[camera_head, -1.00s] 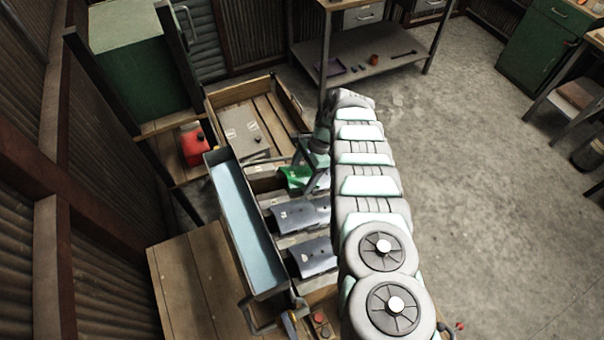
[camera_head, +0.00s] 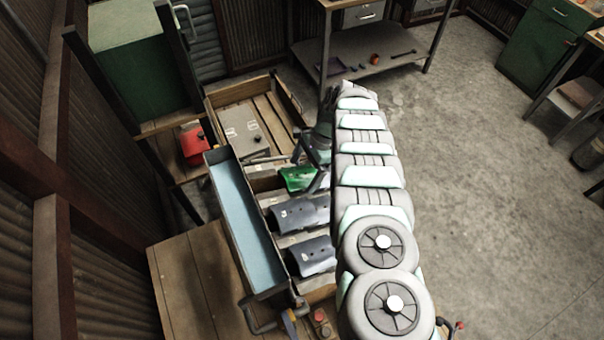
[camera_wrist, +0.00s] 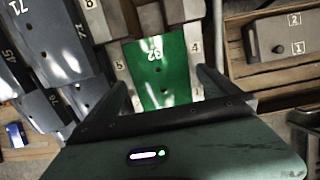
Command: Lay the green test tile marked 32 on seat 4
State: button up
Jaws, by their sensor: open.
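The green tile (camera_wrist: 156,72) marked 32 lies on the rack between the labels 5 (camera_wrist: 119,65) and 4 (camera_wrist: 194,48) in the wrist view. Its number reads upside down there. In the head view the green tile (camera_head: 296,179) lies beyond the dark tiles, partly covered by my gripper (camera_head: 312,172). In the wrist view my gripper (camera_wrist: 160,78) is open, with one finger on each side of the tile's near part. No finger visibly grips the tile. The tile's near end is hidden behind my gripper body.
Several dark blue-grey tiles (camera_head: 299,214) lie on the rack nearer the camera. A grey block (camera_wrist: 277,38) with labels 1 and 2 sits in a wooden box. A long blue tray (camera_head: 243,220) runs along the rack's left side. A red can (camera_head: 192,144) stands beyond it.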

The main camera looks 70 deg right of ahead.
jog(key=b+v, duration=0.2)
jog(key=v, duration=0.7)
dwell(0.4)
